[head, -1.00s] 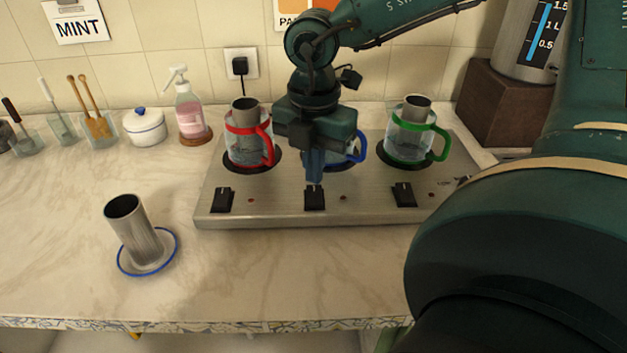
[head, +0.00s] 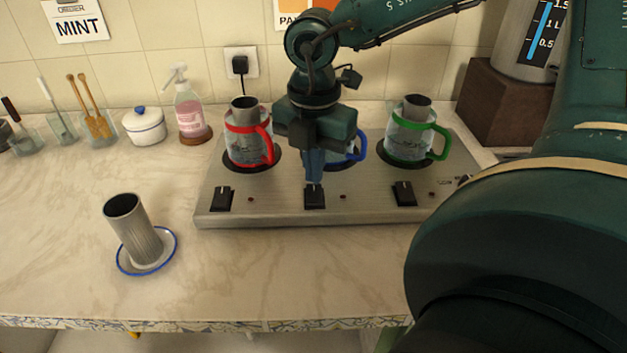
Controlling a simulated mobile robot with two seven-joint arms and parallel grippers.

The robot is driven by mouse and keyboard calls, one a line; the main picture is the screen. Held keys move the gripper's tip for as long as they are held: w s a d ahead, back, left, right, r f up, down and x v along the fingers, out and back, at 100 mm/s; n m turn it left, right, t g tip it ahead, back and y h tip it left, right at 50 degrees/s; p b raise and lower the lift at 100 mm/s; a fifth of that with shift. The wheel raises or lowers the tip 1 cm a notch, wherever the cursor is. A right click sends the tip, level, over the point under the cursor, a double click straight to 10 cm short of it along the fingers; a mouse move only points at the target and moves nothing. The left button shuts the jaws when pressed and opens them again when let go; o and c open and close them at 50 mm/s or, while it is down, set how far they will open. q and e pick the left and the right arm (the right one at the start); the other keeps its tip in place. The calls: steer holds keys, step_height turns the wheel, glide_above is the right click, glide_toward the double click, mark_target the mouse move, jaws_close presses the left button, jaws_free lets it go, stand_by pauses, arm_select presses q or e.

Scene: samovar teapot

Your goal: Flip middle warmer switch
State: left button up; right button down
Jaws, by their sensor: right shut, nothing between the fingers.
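The warmer (head: 270,208) is a long steel unit with three plates and a row of three black switches on its front. The middle switch (head: 315,198) sits right below the fingertips of my right gripper (head: 315,181). The gripper is shut and empty, pointing down. Its tips are at the upper edge of the switch; I cannot tell whether they touch it. The left switch (head: 221,198) and the right switch (head: 404,194) are clear of the gripper. My gripper hides most of the blue-handled pot (head: 351,152) on the middle plate. My left gripper is not in view.
A red-handled pot (head: 243,146) and a green-handled pot (head: 407,137) stand on the outer plates. A metal cylinder (head: 140,236) stands tilted-looking on a blue-rimmed saucer (head: 171,254) at left. The counter in front is clear.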

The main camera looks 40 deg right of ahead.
mark_target(315, 188)
arm_select(q)
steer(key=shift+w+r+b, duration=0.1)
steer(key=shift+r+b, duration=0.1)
steer(key=shift+b, duration=0.1)
arm_select(e)
steer(key=shift+f, duration=0.3)
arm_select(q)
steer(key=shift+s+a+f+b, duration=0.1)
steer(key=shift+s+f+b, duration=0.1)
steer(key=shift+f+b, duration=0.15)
arm_select(e)
steer(key=shift+f, duration=0.3)
arm_select(q)
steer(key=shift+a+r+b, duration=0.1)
steer(key=shift+b, duration=0.35)
arm_select(e)
steer(key=shift+f, duration=0.3)
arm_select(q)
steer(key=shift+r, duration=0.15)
arm_select(e)
steer(key=shift+r, duration=0.15)
